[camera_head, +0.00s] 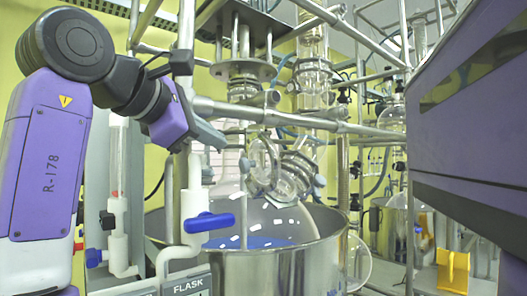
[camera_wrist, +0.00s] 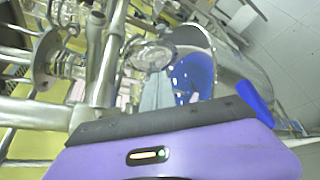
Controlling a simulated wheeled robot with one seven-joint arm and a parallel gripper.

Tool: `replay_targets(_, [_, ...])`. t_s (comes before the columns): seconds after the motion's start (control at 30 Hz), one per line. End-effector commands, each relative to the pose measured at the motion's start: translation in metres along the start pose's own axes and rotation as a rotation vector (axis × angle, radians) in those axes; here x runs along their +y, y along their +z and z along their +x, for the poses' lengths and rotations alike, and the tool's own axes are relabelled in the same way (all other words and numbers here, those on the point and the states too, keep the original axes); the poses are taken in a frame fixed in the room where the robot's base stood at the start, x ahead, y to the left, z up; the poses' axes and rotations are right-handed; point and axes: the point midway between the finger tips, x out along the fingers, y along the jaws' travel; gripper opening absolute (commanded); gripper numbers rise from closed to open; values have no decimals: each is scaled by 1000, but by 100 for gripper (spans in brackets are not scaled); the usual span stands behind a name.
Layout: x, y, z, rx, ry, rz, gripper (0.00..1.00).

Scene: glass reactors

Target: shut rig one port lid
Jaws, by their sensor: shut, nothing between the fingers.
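The rig's glass port (camera_head: 298,172) sticks out of the vessel neck at the middle of the head view, with metal clamp rings around it. A round clear glass lid (camera_head: 262,165) stands at its left side, tilted away from the port mouth, so it looks open. In the wrist view a round glass piece, probably this lid (camera_wrist: 150,54), shows just beyond the fingers. My gripper (camera_head: 212,137) is shut and empty, left of the lid; a metal post partly hides the wrist. Its fingers show in the wrist view (camera_wrist: 156,92). I cannot tell whether they touch the glass.
A steel bath (camera_head: 270,272) with blue liquid stands below the port. A blue-handled valve (camera_head: 208,222) is in front of it. A horizontal metal bar (camera_head: 300,120) crosses above, and upright posts crowd my arm. Yellow part (camera_head: 453,270) sits at lower right.

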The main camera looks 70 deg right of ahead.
Motion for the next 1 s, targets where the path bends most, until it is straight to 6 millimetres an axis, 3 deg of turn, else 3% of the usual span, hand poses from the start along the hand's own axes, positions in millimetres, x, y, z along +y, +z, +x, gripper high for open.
replay_targets(0.23, [0, 2, 22, -1, -6, -1, 0])
replay_targets(0.67, [0, 2, 104, -2, -5, 0, 0])
replay_targets(0.8, [0, 19, 116, 0, -4, 2, 0])
replay_targets(1.0, [0, 28, 127, 0, -4, 0, 0])
